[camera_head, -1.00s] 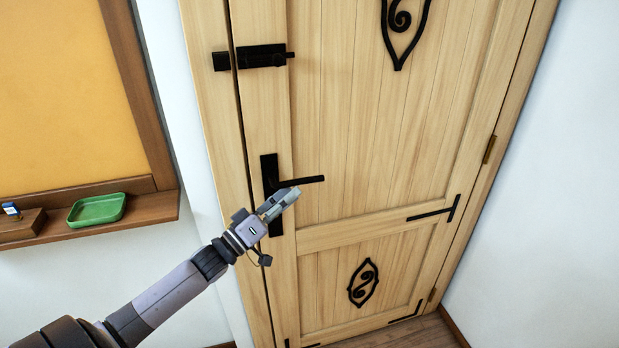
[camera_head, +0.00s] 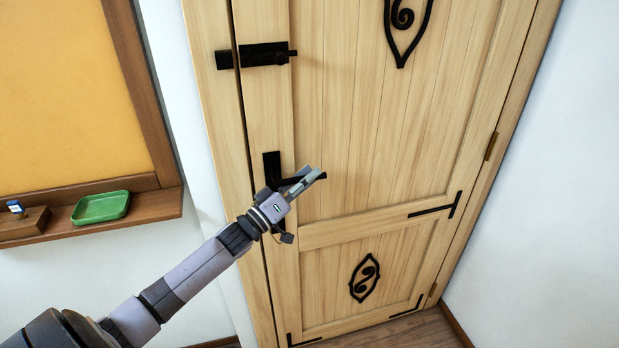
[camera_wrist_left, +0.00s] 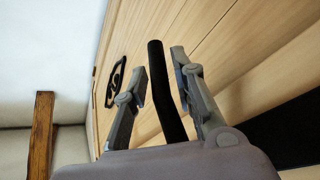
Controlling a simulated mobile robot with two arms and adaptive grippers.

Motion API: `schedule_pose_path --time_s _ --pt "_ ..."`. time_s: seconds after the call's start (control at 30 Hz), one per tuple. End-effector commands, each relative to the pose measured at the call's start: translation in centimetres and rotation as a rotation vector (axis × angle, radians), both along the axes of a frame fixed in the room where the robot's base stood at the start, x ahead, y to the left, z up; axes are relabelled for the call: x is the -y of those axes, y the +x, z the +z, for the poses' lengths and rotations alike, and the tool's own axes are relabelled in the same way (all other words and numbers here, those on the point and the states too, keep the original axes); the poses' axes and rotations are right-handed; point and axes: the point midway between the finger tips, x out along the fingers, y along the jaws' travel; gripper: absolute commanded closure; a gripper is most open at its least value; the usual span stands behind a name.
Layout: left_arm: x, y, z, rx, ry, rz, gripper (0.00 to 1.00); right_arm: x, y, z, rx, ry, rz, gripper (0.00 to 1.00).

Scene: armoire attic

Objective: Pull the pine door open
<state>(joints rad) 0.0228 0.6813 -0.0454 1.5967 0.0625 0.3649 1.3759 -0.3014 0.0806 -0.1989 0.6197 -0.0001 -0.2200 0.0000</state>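The pine door (camera_head: 350,130) stands shut in its frame, with hinges on the right side. A black lever handle (camera_head: 271,166) is on its left side, partly hidden behind my gripper. My left gripper (camera_head: 312,179) is at the lever. In the left wrist view, the black lever (camera_wrist_left: 158,75) runs between the two spread fingers of the gripper (camera_wrist_left: 160,88). A gap shows on the left side of the lever; whether the right finger touches it I cannot tell. My right gripper is out of view.
A black slide bolt (camera_head: 264,54) is above the handle, its rod end sticking out to the right. A wooden ledge (camera_head: 150,211) with a green tray (camera_head: 101,207) is on the left wall below an orange board (camera_head: 70,90). A white wall (camera_head: 560,200) is at right.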

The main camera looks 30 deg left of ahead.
Motion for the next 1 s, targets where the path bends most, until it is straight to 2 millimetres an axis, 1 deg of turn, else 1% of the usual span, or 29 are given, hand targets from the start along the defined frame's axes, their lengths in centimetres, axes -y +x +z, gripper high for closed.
schedule_pose_path --time_s 0.03,0.33,1.0 --pt "0.01 0.03 0.0 0.0 0.0 0.0 0.81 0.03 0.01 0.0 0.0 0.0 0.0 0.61" --pt "0.0 0.13 -0.02 0.0 0.0 0.0 1.0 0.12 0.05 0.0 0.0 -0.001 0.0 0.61" --pt "-0.03 -0.03 0.09 -0.003 0.004 0.0 1.0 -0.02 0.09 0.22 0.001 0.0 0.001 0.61"
